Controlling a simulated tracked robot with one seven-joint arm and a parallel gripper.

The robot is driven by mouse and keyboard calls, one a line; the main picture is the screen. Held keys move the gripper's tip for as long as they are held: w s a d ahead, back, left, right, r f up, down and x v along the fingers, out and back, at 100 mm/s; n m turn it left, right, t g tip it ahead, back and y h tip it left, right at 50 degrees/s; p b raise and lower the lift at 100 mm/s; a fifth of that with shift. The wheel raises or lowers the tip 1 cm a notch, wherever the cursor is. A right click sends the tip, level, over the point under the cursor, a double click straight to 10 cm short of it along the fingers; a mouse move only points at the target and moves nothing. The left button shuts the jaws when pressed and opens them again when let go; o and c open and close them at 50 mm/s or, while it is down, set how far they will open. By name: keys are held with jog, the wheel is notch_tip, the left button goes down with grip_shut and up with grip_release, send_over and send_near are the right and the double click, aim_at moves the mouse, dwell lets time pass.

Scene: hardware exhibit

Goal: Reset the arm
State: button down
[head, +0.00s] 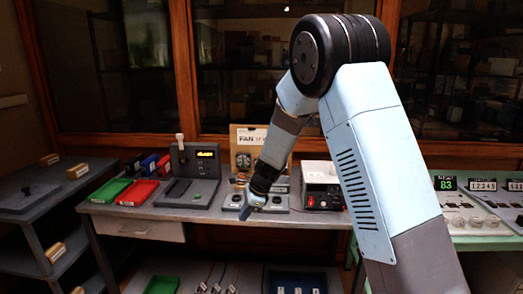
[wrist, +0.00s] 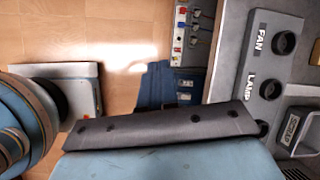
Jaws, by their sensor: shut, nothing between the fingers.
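My arm, pale blue and grey with a black elbow joint, rises at the right of the head view and bends down toward the workbench (head: 225,214). My gripper (head: 249,207) hangs low over the front of the bench, near the control panel with knobs (head: 283,202). It points down and to the left, and its fingers are shut with nothing between them. In the wrist view the fingertips cannot be made out. A broad blue part with a dark edge, apparently mine, fills the bottom there.
Green (head: 110,190) and red (head: 137,192) trays and a grey lever device (head: 190,175) stand left on the bench. The wrist view shows FAN and LAMP knobs (wrist: 285,43) and wooden floor (wrist: 120,35).

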jog(key=s+d+r+n+t+h, duration=0.1)
jog(key=s+d+r+n, duration=0.4)
jog(key=d+r, duration=0.4)
jog(key=s+d+r+n+t, duration=0.1)
jog(key=s+d+r+n, duration=0.2)
jog(key=s+d+r, duration=0.65)
jog(key=s+d+r+n+t+h, duration=0.1)
jog(key=s+d+r+n, duration=0.1)
jog(key=s, duration=0.4)
jog(key=s+d+r+n+t+h, duration=0.1)
jog(key=s+d+r+n, duration=0.1)
jog(key=s+d, duration=0.3)
jog(key=s+d+r+n+h, duration=0.2)
jog(key=s+d+r+n, duration=0.1)
jog(key=s, duration=0.4)
jog(key=shift+s+d+n+t, duration=0.2)
jog(key=shift+d+n+t, duration=0.1)
jog(key=shift+d+t, duration=0.1)
